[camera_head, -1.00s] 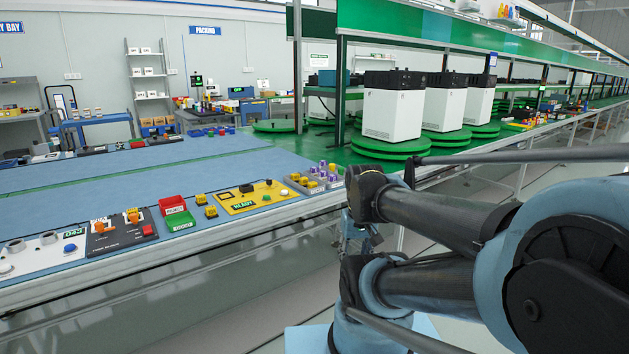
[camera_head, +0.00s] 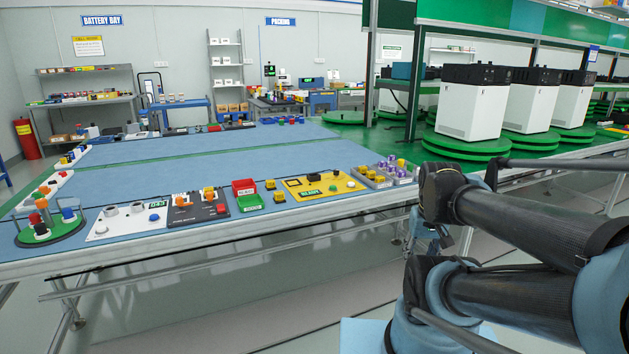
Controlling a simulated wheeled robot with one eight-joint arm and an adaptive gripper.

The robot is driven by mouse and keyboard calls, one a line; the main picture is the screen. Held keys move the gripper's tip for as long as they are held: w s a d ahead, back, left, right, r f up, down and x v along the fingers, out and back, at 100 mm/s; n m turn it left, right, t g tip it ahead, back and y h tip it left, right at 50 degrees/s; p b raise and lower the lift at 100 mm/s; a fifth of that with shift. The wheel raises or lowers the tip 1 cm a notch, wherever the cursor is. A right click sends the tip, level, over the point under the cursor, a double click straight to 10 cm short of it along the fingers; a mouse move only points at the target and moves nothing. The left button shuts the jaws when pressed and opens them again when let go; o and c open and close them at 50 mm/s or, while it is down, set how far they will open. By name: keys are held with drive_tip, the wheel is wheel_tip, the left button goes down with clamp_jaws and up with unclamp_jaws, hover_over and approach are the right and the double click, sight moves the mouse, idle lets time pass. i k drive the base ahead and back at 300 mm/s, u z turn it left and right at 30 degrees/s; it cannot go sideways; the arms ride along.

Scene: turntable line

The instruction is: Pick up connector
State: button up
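Several small yellow connector-like blocks are in view. Two sit on the blue bench top, one (camera_head: 270,184) behind the other (camera_head: 279,197), just left of a yellow panel (camera_head: 320,187) marked READY. More yellow and purple pieces stand in a grey compartment tray (camera_head: 372,183) at the bench's right end. Which one is the connector I cannot tell. My gripper (camera_head: 428,236) seems to hang past the bench's right end, apart from the pieces. It is mostly hidden behind my arm, so its fingers do not show.
Red (camera_head: 243,186) and green (camera_head: 249,203) bins stand left of the yellow blocks. A black panel (camera_head: 199,208), a white panel (camera_head: 128,222) and a round green stand (camera_head: 50,234) line the front edge. White-and-black units stand on green turntables (camera_head: 467,145) behind right. The blue bench middle is clear.

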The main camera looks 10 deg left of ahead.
sight(391, 170)
drive_tip(key=u, duration=0.75)
drive_tip(key=k, duration=0.95)
drive_tip(key=z, duration=0.9)
drive_tip(key=i, duration=1.55)
drive_tip(key=u, duration=0.05)
